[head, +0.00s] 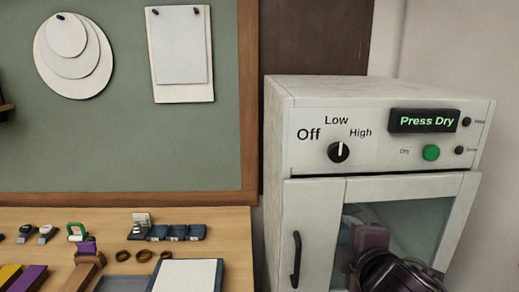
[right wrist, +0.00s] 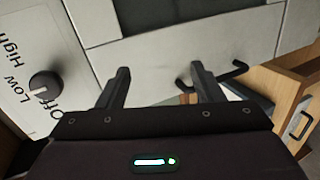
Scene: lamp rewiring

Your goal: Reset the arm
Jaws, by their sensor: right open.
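My right gripper (right wrist: 161,88) is open, with nothing between its two dark fingers in the right wrist view. It is in front of a white cabinet (head: 375,88), whose door front and black handle (right wrist: 240,74) show beyond the fingers. In the head view my dark right arm is at the lower right, before the glass door; the fingertips cannot be made out there. The black door handle (head: 296,260) is left of the arm and apart from it. The door looks shut. My left gripper is not in view.
The cabinet has a black dial (head: 339,152) pointing up near Low, a display (head: 423,120) reading "Press Dry" and a green button (head: 431,153). A wooden bench (head: 223,219) at left holds small tools, rings and a white-topped tray (head: 187,276). A wooden drawer unit (right wrist: 263,82) shows in the wrist view.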

